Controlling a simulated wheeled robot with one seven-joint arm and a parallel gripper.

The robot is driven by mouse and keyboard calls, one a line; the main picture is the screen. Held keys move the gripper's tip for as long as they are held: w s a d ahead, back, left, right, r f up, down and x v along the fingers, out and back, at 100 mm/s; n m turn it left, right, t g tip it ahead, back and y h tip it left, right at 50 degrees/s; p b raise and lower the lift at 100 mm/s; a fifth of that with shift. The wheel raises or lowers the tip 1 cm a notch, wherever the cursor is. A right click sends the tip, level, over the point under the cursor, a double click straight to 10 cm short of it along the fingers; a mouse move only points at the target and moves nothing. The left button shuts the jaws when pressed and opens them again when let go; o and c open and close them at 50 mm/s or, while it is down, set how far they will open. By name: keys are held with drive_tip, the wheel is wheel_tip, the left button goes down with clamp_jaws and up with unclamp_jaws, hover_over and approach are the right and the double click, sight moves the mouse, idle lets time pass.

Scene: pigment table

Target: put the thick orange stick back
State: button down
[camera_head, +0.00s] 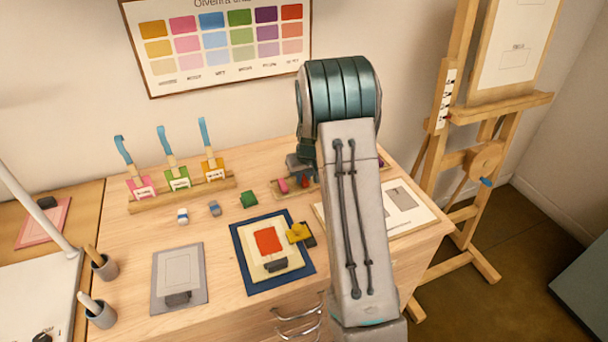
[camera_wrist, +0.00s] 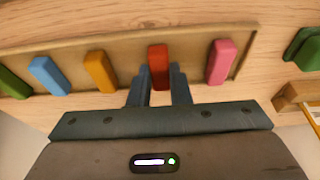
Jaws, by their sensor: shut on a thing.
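My gripper (camera_wrist: 160,72) is shut on a thick red-orange stick (camera_wrist: 158,58), with one finger on each side of it. The stick stands out over the wooden tray (camera_wrist: 200,35), between an amber-orange stick (camera_wrist: 101,71) on its left and a pink stick (camera_wrist: 221,61) on its right. I cannot tell whether its lower end touches the tray. In the head view the tray is mostly hidden behind my arm. The red-orange stick (camera_head: 305,182) and the pink stick (camera_head: 283,185) show there beside my gripper.
A blue stick (camera_wrist: 49,75) and a green stick (camera_wrist: 12,83) lie further left. A green block (camera_head: 249,199) stands on the table near the tray. A blue mat (camera_head: 245,262) with a card, a yellow block (camera_head: 298,232) and a grey board (camera_head: 165,255) lie in front.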

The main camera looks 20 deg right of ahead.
drive_tip(key=shift+f, duration=0.2)
drive_tip(key=c, duration=1.3)
unclamp_jaws()
drive_tip(key=shift+c, duration=0.2)
drive_tip(key=shift+r, duration=0.15)
drive_tip(key=shift+r, duration=0.15)
drive_tip(key=b+v, duration=0.2)
drive_tip(key=v, duration=1)
drive_tip(key=s+a+r, duration=0.3)
drive_tip(key=s+a, duration=0.1)
drive_tip(key=s, duration=0.3)
drive_tip(key=s+a+r, duration=0.3)
drive_tip(key=s+a, duration=0.1)
drive_tip(key=s, duration=0.2)
drive_tip(key=s+a, duration=0.2)
drive_tip(key=s, duration=0.6)
drive_tip(key=s+a, duration=0.2)
drive_tip(key=s, duration=0.7)
drive_tip(key=shift+a+f, duration=0.3)
drive_tip(key=shift+a, duration=0.1)
